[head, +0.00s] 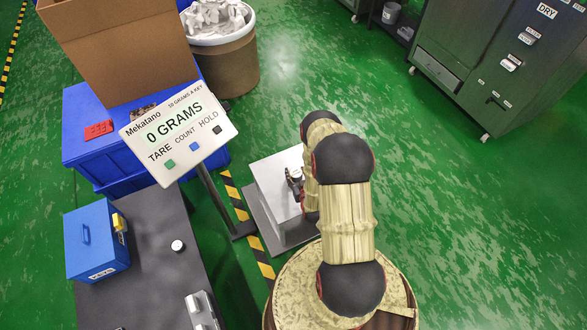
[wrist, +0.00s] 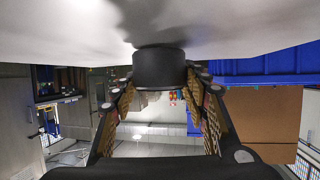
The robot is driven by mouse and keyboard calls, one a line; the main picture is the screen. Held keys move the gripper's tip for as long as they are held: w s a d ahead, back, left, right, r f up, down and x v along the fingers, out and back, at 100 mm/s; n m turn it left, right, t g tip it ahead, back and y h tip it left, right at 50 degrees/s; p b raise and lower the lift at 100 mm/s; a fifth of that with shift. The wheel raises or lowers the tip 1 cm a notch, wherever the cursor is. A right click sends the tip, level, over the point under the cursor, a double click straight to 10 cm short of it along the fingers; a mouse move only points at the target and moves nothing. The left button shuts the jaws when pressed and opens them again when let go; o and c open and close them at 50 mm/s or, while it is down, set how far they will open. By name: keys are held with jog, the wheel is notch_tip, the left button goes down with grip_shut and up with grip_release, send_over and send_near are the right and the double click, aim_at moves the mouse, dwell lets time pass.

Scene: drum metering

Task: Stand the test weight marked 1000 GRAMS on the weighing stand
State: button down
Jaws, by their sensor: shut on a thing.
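My gripper (head: 293,184) is over the white top of the weighing stand (head: 267,172), largely hidden behind my arm in the head view. In the wrist view my gripper (wrist: 160,88) is shut on a dark round weight (wrist: 160,66), held between the two fingers. The weight is close to the stand's white surface (wrist: 240,30); I cannot tell whether it touches. No marking on it can be read. The display (head: 178,133) on the post reads 0 GRAMS.
A dark table (head: 150,285) at the lower left holds a blue box (head: 97,240), a small round object (head: 177,246) and a grey device (head: 202,311). A blue crate (head: 90,135) with an open cardboard box (head: 120,50) stands behind. Green floor is free to the right.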

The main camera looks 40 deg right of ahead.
jog(key=shift+f, duration=0.1)
dwell(0.3)
jog(key=c, duration=1.5)
grip_release()
jog(key=shift+f, duration=0.2)
jog(key=o, duration=0.5)
jog(key=shift+r, duration=0.15)
